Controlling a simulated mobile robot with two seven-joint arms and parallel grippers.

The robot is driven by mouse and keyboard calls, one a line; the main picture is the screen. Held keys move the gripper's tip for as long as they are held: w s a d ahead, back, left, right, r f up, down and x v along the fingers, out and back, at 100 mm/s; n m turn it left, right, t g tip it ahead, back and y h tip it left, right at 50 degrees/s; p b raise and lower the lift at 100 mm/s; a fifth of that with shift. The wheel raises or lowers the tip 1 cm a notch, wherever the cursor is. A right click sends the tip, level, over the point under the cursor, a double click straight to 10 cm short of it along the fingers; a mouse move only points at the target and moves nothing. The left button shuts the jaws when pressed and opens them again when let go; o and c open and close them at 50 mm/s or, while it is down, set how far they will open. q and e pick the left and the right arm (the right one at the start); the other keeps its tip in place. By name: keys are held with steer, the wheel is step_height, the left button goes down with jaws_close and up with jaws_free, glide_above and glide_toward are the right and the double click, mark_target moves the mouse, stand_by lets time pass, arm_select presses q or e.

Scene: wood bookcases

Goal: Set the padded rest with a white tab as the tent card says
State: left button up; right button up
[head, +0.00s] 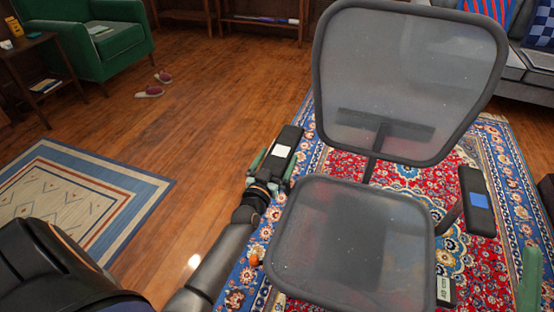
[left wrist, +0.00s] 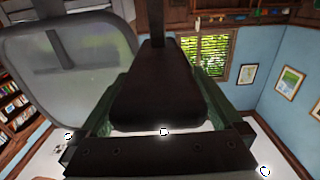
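A grey mesh office chair (head: 350,235) stands on the red and blue rug. Its padded rest with a white tab (head: 282,150) is on the chair's left side in the head view. The other rest (head: 477,205), with a blue tab, is on the right. My left gripper (head: 272,165) has one green finger on each side of the white-tab rest; the dark pad also shows between the fingers in the left wrist view (left wrist: 160,90). I cannot tell whether they press on it. A small card (head: 445,290) lies beyond the seat's right edge; its writing is too small to read. One green finger of my right gripper (head: 530,280) shows at lower right.
A green armchair (head: 98,40) and a small side table stand at upper left. A pair of slippers (head: 155,84) and a patterned rug (head: 75,200) lie on the wood floor. A grey sofa (head: 525,80) with cushions is at upper right.

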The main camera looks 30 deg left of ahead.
arm_select(q)
steer(key=shift+f, duration=0.1)
steer(key=p+v, duration=0.3)
steer(key=v, duration=0.9)
steer(key=shift+s+p, duration=0.3)
arm_select(e)
steer(key=shift+w+d+f+m+h, duration=0.1)
steer(key=shift+w+f+m+h, duration=0.15)
steer(key=shift+w+m+h, duration=0.4)
steer(key=shift+w+d+f+m+h, duration=0.15)
steer(key=shift+w+f+m+h, duration=0.3)
steer(key=shift+h, duration=0.3)
steer(key=shift+w+d+f+m+h, duration=0.1)
steer(key=shift+w+m+h, duration=0.3)
steer(key=shift+w+h, duration=0.25)
